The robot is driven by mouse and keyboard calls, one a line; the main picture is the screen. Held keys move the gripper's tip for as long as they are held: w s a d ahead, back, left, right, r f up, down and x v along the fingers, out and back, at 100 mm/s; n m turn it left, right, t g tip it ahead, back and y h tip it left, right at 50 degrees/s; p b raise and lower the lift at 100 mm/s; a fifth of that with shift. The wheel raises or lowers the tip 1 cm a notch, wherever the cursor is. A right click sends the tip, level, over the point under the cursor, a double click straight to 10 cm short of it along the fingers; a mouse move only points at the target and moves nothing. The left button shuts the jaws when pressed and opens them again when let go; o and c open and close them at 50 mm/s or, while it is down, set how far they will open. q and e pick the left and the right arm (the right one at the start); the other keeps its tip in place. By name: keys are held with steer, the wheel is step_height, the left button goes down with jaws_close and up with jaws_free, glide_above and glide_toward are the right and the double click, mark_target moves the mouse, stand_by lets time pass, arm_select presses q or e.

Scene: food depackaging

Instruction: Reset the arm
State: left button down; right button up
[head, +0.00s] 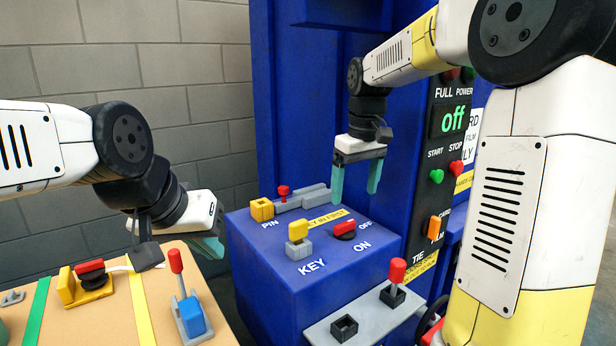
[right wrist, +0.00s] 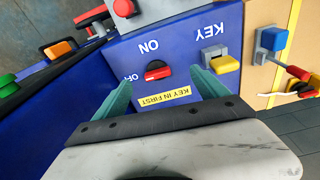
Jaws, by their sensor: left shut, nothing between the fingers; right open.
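My right gripper (head: 357,180) is open and empty. It hangs with its teal fingers pointing down above the back of the blue machine's (head: 270,275) top. In the right wrist view its two fingers (right wrist: 160,88) stand apart on either side of the red ON/OFF switch (right wrist: 157,70) and the KEY IN FIRST label, touching neither as far as I can tell. My left gripper (head: 210,246) is shut and empty, low over the gap between the tan table and the blue machine. Its fingertips are partly hidden.
The blue machine carries a yellow key (head: 299,232), a red switch (head: 344,229) and a yellow pin block (head: 262,209). A red-knobbed lever (head: 397,270) stands on a grey plate. The tan table (head: 115,300) holds a blue block (head: 192,315) with a red lever. A button panel (head: 445,150) reads "off".

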steer(key=s+d+m+t+y, duration=0.1)
steer(key=s+m+t, duration=0.3)
steer(key=s, duration=1.7)
steer(key=shift+d+f+m+t+y, duration=0.2)
steer(key=shift+f+m+t+y, duration=0.1)
steer(key=shift+f+m+t, duration=0.15)
